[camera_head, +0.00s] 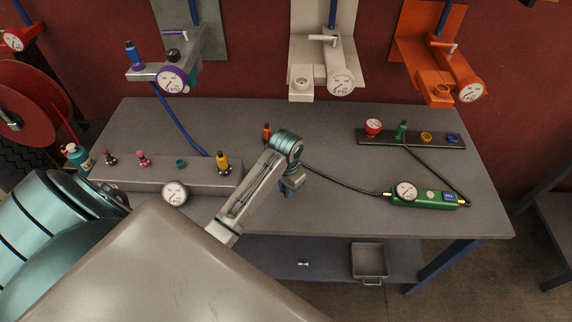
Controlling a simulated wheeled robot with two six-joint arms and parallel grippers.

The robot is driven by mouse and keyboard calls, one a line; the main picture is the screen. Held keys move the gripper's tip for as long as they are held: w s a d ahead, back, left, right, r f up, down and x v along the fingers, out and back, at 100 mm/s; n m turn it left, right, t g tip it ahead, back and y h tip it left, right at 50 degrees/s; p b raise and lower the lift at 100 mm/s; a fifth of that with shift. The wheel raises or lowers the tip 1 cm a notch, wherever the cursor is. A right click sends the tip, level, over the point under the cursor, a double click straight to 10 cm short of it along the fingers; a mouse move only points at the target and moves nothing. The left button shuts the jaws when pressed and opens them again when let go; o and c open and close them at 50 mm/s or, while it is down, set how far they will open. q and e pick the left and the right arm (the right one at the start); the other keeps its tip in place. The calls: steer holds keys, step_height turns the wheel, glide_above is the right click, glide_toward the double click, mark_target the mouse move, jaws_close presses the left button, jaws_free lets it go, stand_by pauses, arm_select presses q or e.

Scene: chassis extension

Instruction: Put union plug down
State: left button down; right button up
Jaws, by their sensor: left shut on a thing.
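My left gripper (291,184) is over the middle of the grey workbench (330,215), at the end of my arm that comes in from the lower left. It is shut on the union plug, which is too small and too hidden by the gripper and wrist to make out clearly. I cannot tell whether the plug touches the bench top. My right gripper is not in view.
A grey block (140,181) with several coloured plugs and a gauge stands left of the gripper. An orange plug (267,131) stands behind the wrist. A dark strip (386,139) and a green gauge unit (427,199), joined by hoses, lie to the right. The bench's front middle is clear.

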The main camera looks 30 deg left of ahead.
arm_select(q)
steer(key=shift+f, duration=1.05)
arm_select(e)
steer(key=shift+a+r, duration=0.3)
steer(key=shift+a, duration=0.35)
arm_select(q)
steer(key=c, duration=1.4)
jaws_free()
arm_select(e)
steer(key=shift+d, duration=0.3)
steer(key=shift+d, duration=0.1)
arm_select(q)
steer(key=shift+r, duration=0.15)
